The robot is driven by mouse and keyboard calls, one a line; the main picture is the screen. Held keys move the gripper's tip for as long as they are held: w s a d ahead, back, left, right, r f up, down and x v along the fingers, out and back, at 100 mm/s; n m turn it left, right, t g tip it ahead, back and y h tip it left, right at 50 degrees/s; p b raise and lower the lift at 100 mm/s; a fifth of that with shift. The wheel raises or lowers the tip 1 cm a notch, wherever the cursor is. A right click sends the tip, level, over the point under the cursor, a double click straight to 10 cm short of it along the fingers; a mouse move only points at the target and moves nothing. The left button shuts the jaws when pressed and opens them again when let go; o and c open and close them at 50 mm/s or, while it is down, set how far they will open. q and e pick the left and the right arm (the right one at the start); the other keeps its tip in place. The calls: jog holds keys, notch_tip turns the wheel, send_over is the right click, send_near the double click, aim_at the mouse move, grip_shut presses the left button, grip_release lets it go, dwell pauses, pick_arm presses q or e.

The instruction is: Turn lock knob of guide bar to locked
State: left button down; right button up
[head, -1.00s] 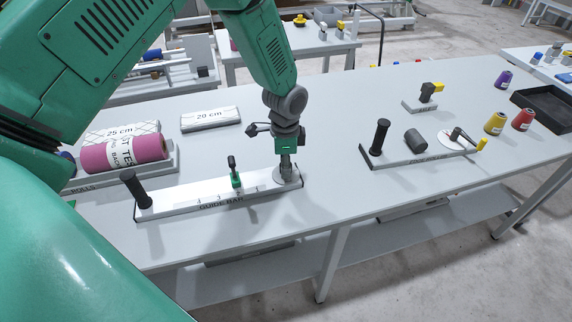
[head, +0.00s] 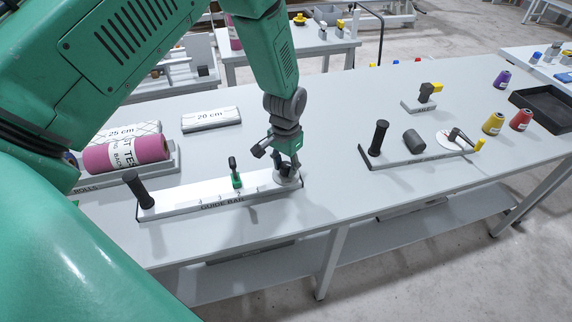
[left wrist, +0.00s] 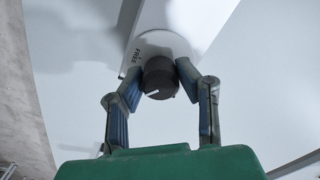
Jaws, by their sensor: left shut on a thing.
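The guide bar (head: 205,198) is a long white bar with a black upright handle (head: 137,188) at its left end and a green-based slider (head: 236,176) near its middle. At its right end is a round plate with the dark lock knob (left wrist: 160,78). In the left wrist view the knob has a white pointer line, and the word FREE is printed on the plate beside it. My left gripper (head: 285,172) is above this end, its two fingers (left wrist: 158,84) shut on the knob from both sides. The head view partly hides the knob behind the fingers. My right gripper is not in view.
A second fixture with a black handle (head: 378,137) and a dial (head: 455,140) stands to the right. A pink roll (head: 127,152) and a 20 cm block (head: 210,119) lie at the left and back. Thread cones (head: 494,123) and a black tray (head: 545,108) are at the right.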

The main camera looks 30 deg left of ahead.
pick_arm(q)
jog(key=n, duration=0.3)
jog(key=shift+n, duration=0.3)
jog(key=shift+d+n+p, duration=0.1)
jog(key=shift+n+p, duration=0.2)
jog(key=shift+n, duration=1.6)
jog(key=c, duration=1.2)
grip_release()
